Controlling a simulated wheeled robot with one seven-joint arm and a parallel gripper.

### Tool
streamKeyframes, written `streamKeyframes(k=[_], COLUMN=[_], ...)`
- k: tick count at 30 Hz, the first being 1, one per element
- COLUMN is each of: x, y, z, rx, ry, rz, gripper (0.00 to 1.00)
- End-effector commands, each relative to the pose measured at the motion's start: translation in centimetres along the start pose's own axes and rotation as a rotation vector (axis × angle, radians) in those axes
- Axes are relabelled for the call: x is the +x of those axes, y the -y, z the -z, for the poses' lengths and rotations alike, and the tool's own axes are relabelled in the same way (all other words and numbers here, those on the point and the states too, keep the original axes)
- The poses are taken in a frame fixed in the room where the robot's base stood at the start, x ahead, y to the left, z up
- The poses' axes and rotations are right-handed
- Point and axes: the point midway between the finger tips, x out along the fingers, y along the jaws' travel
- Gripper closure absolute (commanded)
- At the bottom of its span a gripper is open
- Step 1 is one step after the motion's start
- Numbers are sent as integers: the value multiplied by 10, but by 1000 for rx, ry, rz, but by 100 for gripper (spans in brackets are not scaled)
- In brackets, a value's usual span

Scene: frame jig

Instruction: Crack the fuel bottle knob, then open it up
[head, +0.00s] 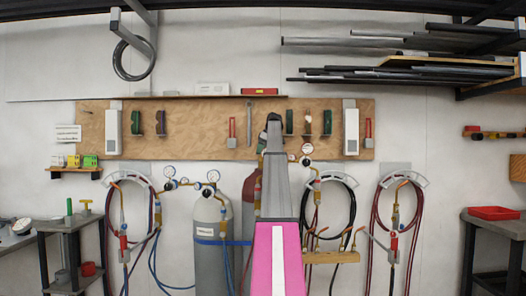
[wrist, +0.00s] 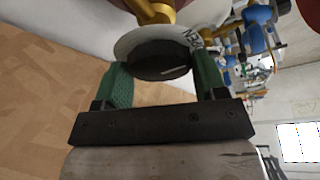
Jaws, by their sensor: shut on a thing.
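The fuel bottle knob (wrist: 160,62) is a dark round disc with a white collar (wrist: 140,38) bearing partly readable lettering. A brass fitting (wrist: 152,10) shows above it in the wrist view. My gripper (wrist: 162,75) has green fingers, one on each side of the knob, and is shut on it. In the head view a dark red bottle (head: 248,200) stands against the wall, mostly hidden behind my pink and grey arm.
A grey cylinder (head: 211,262) with gauges stands left of the red bottle. Hoses hang on wall hooks on both sides. A wooden tool board (head: 185,130) is behind. A small table (head: 62,226) stands left, and another with a red tray (head: 495,213) right.

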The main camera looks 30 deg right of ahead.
Motion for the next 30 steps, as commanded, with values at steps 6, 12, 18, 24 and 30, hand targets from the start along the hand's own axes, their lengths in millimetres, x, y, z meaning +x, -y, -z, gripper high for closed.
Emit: streamKeyframes(k=[6, 12, 18, 24, 30], x=[0, 0, 0, 0, 0], y=[-1, -1, -1, -1, 0], z=[0, 0, 0, 0, 0], rx=[-38, -44, -43, -43, -42], ry=[0, 0, 0, 0, 0], rz=[15, 17, 16, 17, 17], gripper=[59, 59, 59, 9, 9])
